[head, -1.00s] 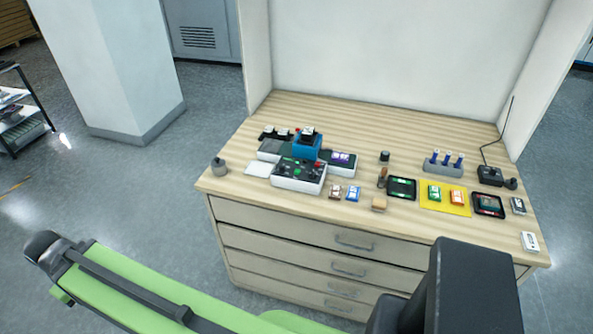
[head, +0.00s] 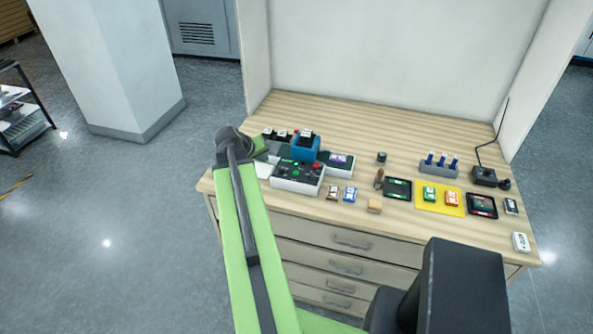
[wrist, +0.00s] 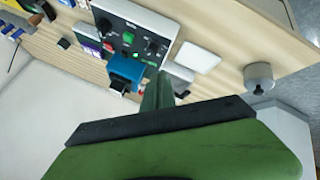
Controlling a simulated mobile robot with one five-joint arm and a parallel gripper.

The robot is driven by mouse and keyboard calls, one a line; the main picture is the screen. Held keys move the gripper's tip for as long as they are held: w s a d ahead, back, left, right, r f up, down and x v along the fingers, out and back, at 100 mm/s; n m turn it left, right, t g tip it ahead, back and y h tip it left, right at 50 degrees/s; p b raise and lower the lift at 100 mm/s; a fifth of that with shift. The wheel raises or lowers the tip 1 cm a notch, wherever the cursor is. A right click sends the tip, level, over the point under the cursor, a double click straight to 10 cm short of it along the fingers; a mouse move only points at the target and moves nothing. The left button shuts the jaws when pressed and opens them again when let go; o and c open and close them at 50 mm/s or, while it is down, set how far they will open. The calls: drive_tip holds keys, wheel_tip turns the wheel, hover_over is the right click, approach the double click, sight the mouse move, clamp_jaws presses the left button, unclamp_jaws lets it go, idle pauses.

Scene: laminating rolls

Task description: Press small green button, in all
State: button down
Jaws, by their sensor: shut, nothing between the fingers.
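A control box with a dark top and white sides (head: 297,186) stands at the left front of the wooden worktop. Its top carries a green button (head: 295,174), a red one and black knobs. In the wrist view the box (wrist: 165,24) shows upside down, with a green button (wrist: 128,38) near its middle and a smaller green spot near its edge. My gripper (head: 262,146) is at the left of the box in the head view, partly hidden behind my wrist. In the wrist view my green gripper fingers (wrist: 160,88) are shut and empty, apart from the buttons.
A blue block (head: 305,152) stands close behind the box. A white pad (wrist: 197,56) and a grey round weight (wrist: 258,75) lie beside it. A yellow mat (head: 426,206) with small blocks, trays and a blue-pegged rack fill the right. The rear worktop is clear.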

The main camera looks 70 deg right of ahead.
wheel_tip(320, 180, up, 2)
drive_tip(key=r+m+g, duration=0.1)
hover_over(294, 174)
drive_tip(key=shift+s+f+h, duration=0.1)
drive_tip(key=shift+f+h, duration=0.15)
drive_tip(key=shift+h, duration=0.15)
wheel_tip(294, 174, down, 9)
drive_tip(key=b, duration=0.8)
drive_tip(key=shift+r, duration=0.1)
idle(1.0)
drive_tip(key=shift+f+b, duration=0.45)
drive_tip(key=shift+b, duration=0.15)
